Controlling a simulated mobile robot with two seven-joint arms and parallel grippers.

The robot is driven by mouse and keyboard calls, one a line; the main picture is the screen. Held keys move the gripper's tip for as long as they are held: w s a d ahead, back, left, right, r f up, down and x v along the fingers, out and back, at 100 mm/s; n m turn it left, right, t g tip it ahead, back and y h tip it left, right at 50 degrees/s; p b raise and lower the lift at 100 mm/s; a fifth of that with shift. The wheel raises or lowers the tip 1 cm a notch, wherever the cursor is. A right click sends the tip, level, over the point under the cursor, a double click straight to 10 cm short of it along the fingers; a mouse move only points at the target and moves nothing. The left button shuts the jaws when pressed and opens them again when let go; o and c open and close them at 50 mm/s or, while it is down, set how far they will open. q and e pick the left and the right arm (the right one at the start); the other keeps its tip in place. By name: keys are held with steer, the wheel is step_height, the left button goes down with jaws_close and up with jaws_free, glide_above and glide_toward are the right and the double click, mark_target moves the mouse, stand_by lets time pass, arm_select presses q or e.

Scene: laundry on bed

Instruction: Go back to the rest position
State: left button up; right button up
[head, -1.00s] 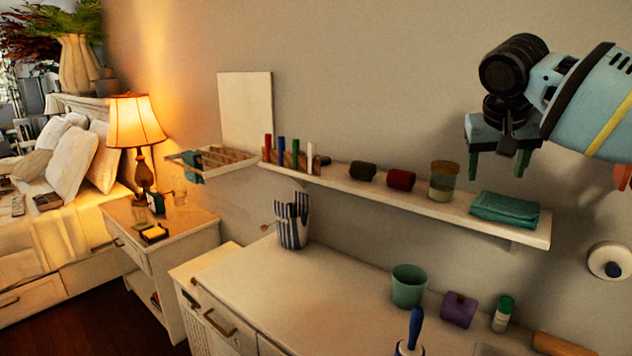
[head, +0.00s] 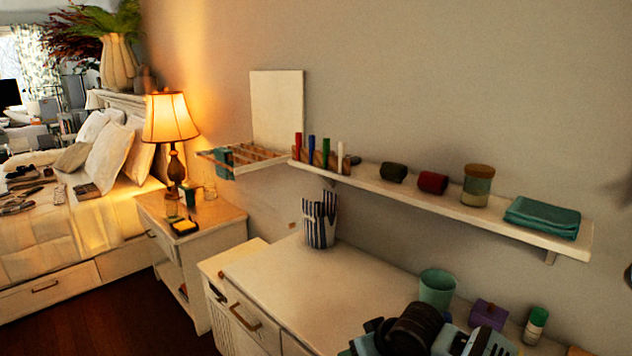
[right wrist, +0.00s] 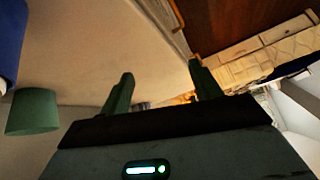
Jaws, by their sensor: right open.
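My right gripper (right wrist: 161,78) is open and empty in the right wrist view. Its two green fingers stand apart with nothing between them. In the head view my right wrist is low over the front of the white dresser (head: 290,285), and the fingers are mostly cut off by the bottom edge. The teal cup (head: 437,288) stands on the dresser just behind the wrist. A green cup (right wrist: 33,112) shows at the left of the right wrist view, apart from the fingers. My left gripper is not in view.
A wall shelf (head: 440,203) holds a folded teal towel (head: 542,217), a jar (head: 477,185) and rolled cloths. A striped holder (head: 320,220), a purple block (head: 487,314) and a green-capped bottle (head: 535,325) stand on the dresser. A lit lamp (head: 170,120) stands beside the bed.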

steer(key=s+a+f+m+t+y, duration=0.1)
steer(key=s+a+f+t+y, duration=0.1)
steer(key=s+f, duration=1.1)
steer(key=s+d+f+m+t+h, duration=0.1)
steer(key=s+d+f, duration=0.3)
steer(key=s, duration=0.6)
steer(key=s+d+f+h, duration=0.3)
steer(key=s+d, duration=0.6)
steer(key=s, duration=0.1)
steer(key=shift+f+m+t+h, duration=0.3)
steer(key=shift+f+m+t, duration=0.05)
steer(key=shift+m+t, duration=0.05)
steer(key=shift+d, duration=0.1)
